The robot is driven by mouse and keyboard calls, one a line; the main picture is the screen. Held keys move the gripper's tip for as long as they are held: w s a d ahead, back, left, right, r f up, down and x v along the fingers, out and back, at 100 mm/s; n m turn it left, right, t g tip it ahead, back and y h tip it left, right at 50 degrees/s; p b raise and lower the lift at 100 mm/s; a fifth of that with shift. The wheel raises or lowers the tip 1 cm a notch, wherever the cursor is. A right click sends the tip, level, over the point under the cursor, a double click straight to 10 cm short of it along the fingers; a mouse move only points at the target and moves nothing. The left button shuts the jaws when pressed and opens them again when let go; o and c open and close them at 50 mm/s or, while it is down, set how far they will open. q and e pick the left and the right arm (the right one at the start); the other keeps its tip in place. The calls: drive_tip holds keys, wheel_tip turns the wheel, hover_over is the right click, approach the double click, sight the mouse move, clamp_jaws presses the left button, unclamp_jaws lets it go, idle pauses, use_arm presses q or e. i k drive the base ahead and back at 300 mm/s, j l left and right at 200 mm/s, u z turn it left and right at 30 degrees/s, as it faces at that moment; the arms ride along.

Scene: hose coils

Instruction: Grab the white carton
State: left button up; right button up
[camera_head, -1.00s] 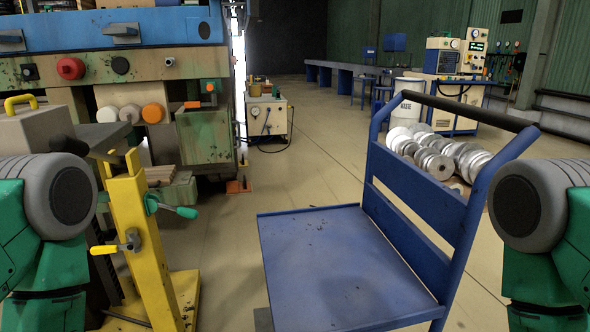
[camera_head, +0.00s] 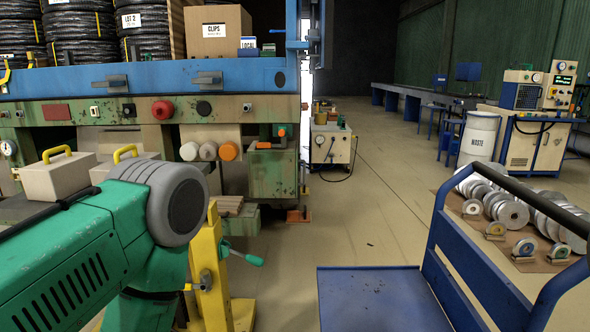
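I cannot make out a carton that is clearly white. A tan cardboard carton (camera_head: 217,32) labelled CLIPS stands on the blue upper shelf of the machine, at the upper left. A small box (camera_head: 248,46) with a white label reading LOCAL sits beside it on the right. Neither of my grippers is in view. Part of my green and grey left arm fills the lower left and hides what lies behind it.
Two beige blocks with yellow handles (camera_head: 60,176) stand at the left. A yellow stand (camera_head: 209,270) is beside my arm. A blue cart (camera_head: 380,300) is at lower right, with metal discs (camera_head: 510,213) beyond. Open floor (camera_head: 385,190) runs down the middle.

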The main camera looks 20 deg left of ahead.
sight(61, 176)
drive_tip(key=u, duration=1.8)
drive_tip(key=z, duration=0.4)
drive_tip(key=i+j+z, duration=0.1)
drive_tip(key=z, duration=0.35)
drive_tip(key=j+z, duration=0.2)
drive_tip(key=z, duration=0.2)
drive_tip(key=i+j+z, duration=0.15)
drive_tip(key=j+z, duration=0.25)
drive_tip(key=j, duration=0.5)
drive_tip(key=j+z, duration=0.35)
drive_tip(key=j, duration=0.6)
drive_tip(key=j+z, duration=0.4)
drive_tip(key=j, duration=0.55)
